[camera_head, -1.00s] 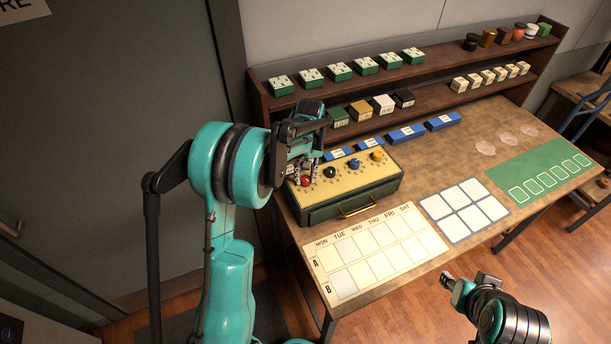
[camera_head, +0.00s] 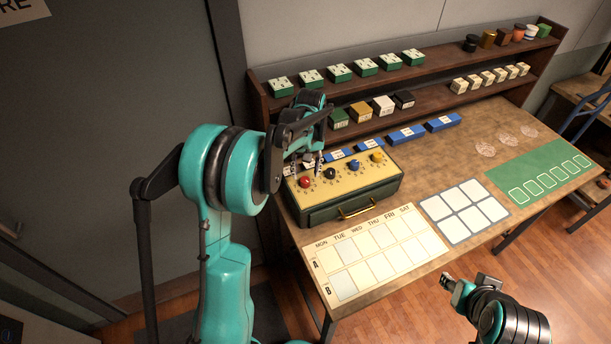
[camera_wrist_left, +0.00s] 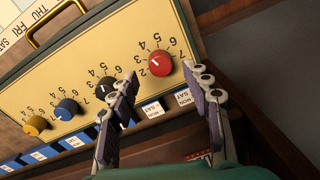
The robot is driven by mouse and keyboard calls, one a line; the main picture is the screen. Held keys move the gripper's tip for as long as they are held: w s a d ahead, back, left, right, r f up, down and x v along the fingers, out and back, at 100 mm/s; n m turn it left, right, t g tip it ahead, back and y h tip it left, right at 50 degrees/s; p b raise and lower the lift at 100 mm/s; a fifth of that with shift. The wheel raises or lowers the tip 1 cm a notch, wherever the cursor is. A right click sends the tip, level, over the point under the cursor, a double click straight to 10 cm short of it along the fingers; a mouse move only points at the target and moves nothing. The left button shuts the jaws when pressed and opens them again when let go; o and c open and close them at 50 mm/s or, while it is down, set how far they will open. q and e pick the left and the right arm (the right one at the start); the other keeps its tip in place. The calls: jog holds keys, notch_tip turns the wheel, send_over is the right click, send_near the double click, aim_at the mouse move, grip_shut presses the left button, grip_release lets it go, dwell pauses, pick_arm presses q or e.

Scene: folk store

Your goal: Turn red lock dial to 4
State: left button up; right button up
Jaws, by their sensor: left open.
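The red dial (camera_head: 305,182) is the leftmost knob on the yellow top of the dark green lock box (camera_head: 372,190). In the left wrist view the red dial (camera_wrist_left: 160,63) has a white pointer mark slanting to the upper left, with printed numbers around it. I cannot tell exactly which number it points at. My left gripper (camera_head: 306,166) is open and empty, just behind the red dial and apart from it. In the left wrist view the left gripper (camera_wrist_left: 165,88) has its two fingers spread below the dial. My right gripper (camera_head: 447,281) is away at the lower right.
Black (camera_head: 330,173), blue (camera_head: 354,165) and yellow (camera_head: 377,157) dials stand beside the red one. Blue labelled boxes (camera_head: 407,134) sit behind the lock box. A wooden shelf (camera_head: 440,80) rises behind. A weekday chart (camera_head: 375,255) lies in front.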

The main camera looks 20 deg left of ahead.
aim_at(307, 180)
pick_arm(q)
notch_tip(307, 180, up, 9)
jog(key=shift+d, duration=0.2)
jog(key=shift+w+f, duration=0.1)
jog(key=s+d+m+t+b, duration=0.4)
jog(key=s+d+b, duration=0.15)
jog(key=s, duration=0.75)
jog(key=s+d+f+m+t+b, duration=0.2)
jog(key=s+d+f+t, duration=0.1)
jog(key=s+f, duration=0.4)
jog(key=s+d, duration=0.1)
jog(key=s, duration=0.2)
jog(key=shift+f+m+t, duration=0.3)
jog(key=shift+m, duration=0.1)
dwell(0.7)
